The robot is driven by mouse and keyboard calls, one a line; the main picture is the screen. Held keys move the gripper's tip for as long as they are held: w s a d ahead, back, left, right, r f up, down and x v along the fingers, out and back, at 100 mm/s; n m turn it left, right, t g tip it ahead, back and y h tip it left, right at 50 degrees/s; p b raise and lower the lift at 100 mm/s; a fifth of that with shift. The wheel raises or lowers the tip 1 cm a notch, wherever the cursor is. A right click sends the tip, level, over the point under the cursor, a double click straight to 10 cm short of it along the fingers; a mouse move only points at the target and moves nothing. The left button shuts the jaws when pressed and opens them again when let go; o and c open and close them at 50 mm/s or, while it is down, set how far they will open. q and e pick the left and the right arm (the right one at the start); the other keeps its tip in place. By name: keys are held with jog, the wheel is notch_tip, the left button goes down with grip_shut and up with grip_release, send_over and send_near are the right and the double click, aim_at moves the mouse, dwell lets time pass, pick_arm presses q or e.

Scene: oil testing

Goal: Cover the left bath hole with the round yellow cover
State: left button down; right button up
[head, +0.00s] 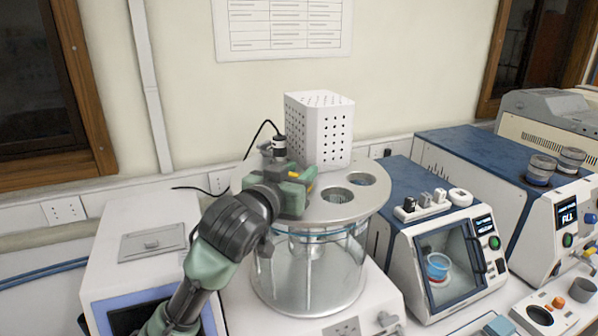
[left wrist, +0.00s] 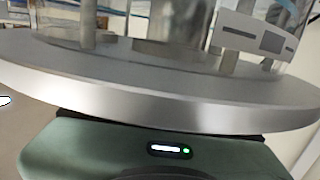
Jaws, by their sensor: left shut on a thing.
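The bath is a glass cylinder (head: 308,272) with a round grey metal lid (head: 352,207). Two open holes show in the lid, a front one (head: 335,195) and one at the back right (head: 361,179). My left gripper (head: 294,190) is over the left part of the lid and hides what lies beneath it. A small yellow patch (head: 293,174) shows at the gripper; I take it for part of the round yellow cover, otherwise hidden. The gripper is shut on it. The left wrist view shows the lid's rim (left wrist: 160,97) close up, but no fingertips. My right gripper is out of view.
A white perforated box (head: 318,129) stands at the back of the lid, close to my gripper. A blue-topped machine (head: 440,225) stands to the right of the bath, and a white device (head: 150,243) to the left.

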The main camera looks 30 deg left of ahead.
pick_arm(q)
jog(key=shift+f+b, duration=0.4)
jog(key=shift+f, duration=0.2)
jog(key=c, duration=1.3)
grip_release()
jog(key=shift+o, duration=0.2)
